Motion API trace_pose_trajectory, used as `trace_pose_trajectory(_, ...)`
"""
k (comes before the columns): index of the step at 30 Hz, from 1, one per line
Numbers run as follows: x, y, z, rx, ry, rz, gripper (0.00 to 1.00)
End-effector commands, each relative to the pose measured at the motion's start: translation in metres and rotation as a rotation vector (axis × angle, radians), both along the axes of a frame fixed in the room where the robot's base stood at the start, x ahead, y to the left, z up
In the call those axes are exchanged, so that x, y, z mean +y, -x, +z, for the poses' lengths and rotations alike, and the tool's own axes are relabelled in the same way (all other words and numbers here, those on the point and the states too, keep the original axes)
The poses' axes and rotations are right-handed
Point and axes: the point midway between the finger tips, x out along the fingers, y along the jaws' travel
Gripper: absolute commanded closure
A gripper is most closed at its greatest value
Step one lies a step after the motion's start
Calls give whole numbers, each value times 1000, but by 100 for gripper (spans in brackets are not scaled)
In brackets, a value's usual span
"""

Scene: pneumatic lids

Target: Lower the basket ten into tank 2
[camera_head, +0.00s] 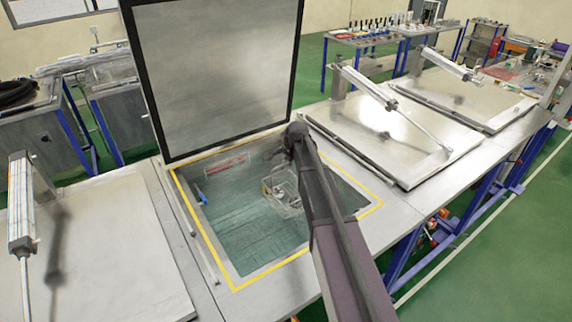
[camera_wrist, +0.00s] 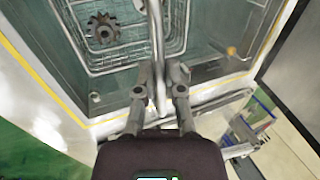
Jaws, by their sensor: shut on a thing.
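The open tank (camera_head: 235,215) is a green-tinted rectangular opening with a yellow border. Its lid (camera_head: 217,70) stands raised at the back. The wire basket (camera_head: 283,192) is within the tank's outline in the head view, towards its right side; its height against the liquid I cannot tell. In the wrist view the basket (camera_wrist: 130,58) shows its mesh and a dark gear (camera_wrist: 103,28) inside. My gripper (camera_wrist: 159,75) is shut on the basket's upright metal handle (camera_wrist: 156,35). In the head view my arm hides the gripper and part of the basket.
Closed lids lie to the left (camera_head: 110,250) and right (camera_head: 395,135), each with a pneumatic cylinder. A blue item (camera_head: 200,196) is at the tank's left wall and a red-edged label (camera_head: 227,164) at its back wall. A tool bench (camera_head: 370,38) stands behind.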

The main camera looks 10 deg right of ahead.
Motion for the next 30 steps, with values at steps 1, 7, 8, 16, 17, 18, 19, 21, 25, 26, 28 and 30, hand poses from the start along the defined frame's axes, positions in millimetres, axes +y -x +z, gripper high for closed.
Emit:
trace_pose_trajectory(1,0,0,-6,-1,0,0,100)
trace_pose_trajectory(7,0,0,-16,-1,0,0,100)
trace_pose_trajectory(8,0,0,-17,-1,0,0,100)
trace_pose_trajectory(16,1,0,-31,-1,0,1,100)
trace_pose_trajectory(17,1,0,-33,-1,0,1,100)
trace_pose_trajectory(18,1,0,-35,-1,0,1,100)
trace_pose_trajectory(19,1,0,-37,-1,0,1,100)
trace_pose_trajectory(21,1,0,-40,-1,0,1,100)
trace_pose_trajectory(25,1,0,-47,-1,0,1,100)
trace_pose_trajectory(26,1,0,-49,-1,0,1,100)
trace_pose_trajectory(28,1,0,-52,-1,0,1,100)
trace_pose_trajectory(30,1,0,-56,-1,0,1,100)
